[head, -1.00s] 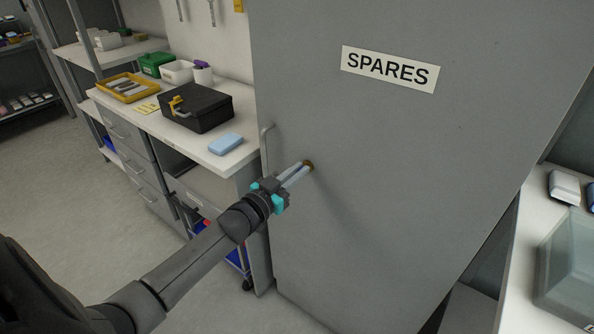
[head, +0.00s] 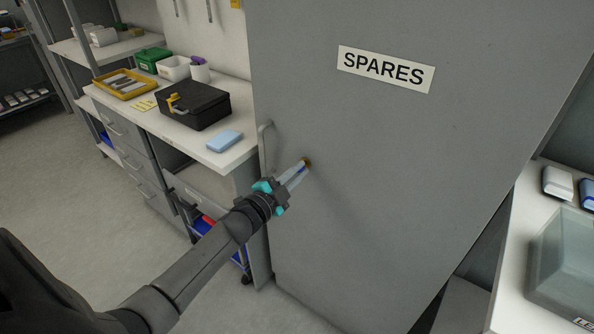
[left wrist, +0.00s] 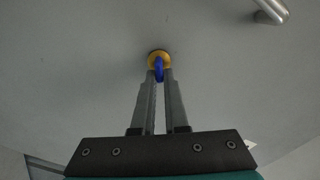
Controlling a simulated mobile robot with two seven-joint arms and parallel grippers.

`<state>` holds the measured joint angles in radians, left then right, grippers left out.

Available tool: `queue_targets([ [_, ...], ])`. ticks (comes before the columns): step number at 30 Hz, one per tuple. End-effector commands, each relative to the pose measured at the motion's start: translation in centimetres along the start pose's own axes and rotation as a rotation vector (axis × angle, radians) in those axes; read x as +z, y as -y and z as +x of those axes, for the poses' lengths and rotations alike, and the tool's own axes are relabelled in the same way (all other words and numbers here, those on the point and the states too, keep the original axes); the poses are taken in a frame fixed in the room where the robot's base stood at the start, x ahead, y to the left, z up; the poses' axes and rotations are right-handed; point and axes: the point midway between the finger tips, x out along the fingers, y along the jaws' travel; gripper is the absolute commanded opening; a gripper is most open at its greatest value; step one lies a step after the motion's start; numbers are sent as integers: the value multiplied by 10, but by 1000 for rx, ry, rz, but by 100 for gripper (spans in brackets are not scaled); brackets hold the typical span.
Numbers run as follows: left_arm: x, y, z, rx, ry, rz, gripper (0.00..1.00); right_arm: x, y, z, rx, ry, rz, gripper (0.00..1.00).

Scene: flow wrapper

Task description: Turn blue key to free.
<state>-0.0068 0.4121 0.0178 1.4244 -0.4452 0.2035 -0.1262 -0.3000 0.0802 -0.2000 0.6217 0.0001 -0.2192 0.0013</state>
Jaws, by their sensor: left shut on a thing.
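The blue key (left wrist: 159,70) sits in a round brass lock (left wrist: 158,56) on the grey cabinet door (head: 400,180), which bears a SPARES label. The lock also shows in the head view (head: 307,162). My left gripper (head: 302,168) reaches the lock from the lower left, and its fingers are shut on the blue key. In the left wrist view the fingertips (left wrist: 159,78) lie on either side of the key's blue part. The fingers hide part of the key. My right gripper is not in view.
A bar handle (head: 265,148) stands out from the door left of the lock. A bench to the left holds a black case (head: 195,105), a light blue block (head: 225,141) and a yellow tray (head: 124,83). A clear bin (head: 562,262) stands on the right counter.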

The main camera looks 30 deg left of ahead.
Motion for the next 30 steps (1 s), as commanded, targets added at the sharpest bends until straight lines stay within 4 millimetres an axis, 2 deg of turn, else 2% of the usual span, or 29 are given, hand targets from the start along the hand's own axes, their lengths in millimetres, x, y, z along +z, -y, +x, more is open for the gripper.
queue_targets([
  [8, 1, -4, 0, 0, 0, 257, 0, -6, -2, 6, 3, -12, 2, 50],
  [15, 1, -6, 0, 0, 0, 438, 0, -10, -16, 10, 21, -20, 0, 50],
  [30, 2, -7, 0, 0, 1, 606, 0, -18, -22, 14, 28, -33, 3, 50],
])
